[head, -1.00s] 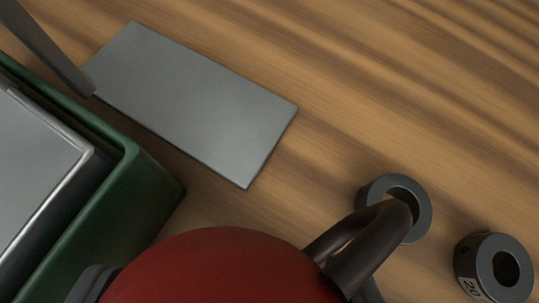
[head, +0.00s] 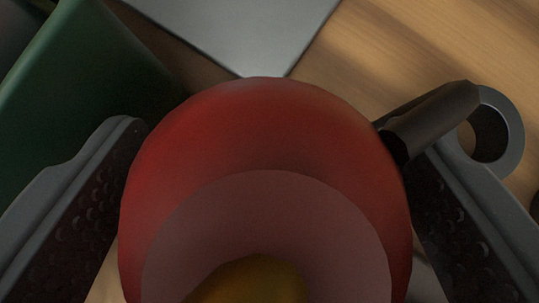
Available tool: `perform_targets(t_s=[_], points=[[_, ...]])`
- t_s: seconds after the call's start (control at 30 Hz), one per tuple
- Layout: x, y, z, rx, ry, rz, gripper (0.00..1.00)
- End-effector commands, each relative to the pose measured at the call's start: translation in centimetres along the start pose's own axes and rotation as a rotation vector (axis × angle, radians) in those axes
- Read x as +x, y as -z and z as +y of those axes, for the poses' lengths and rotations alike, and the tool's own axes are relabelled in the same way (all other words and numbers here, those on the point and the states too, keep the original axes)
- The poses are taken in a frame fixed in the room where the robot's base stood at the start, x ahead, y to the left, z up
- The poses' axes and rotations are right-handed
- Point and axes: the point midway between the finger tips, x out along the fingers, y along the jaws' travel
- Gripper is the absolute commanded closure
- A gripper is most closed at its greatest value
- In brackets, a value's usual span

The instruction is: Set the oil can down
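The oil can (head: 270,130) is red and rounded, with a paler upper part and a brass-coloured piece (head: 255,280) cut off by the bottom edge. Its dark handle (head: 435,120) sticks out at the right. My gripper (head: 275,170) has one dark, dimpled finger on each side of the can. The fingertips appear to press against its sides, with bare wood showing at the lower left between finger and can. The underside of the can is hidden, so I cannot tell whether it touches the tabletop.
A grey metal plate (head: 240,30) lies on the wooden tabletop (head: 400,55) just beyond the can. A green box (head: 85,100) stands at the left, close to my left finger. A grey ring (head: 512,125) lies at the right behind the handle. Wood is clear at the upper right.

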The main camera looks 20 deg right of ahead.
Motion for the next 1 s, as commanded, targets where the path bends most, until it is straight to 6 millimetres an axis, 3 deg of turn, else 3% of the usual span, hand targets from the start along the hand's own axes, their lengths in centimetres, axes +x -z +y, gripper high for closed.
perform_targets(t_s=[0.47,1.0], points=[[-1.3,0.0,0.2,0.002,-0.001,-0.001,0.27],[-9.1,0.1,0.2,0.001,-0.002,0.001,0.27]])
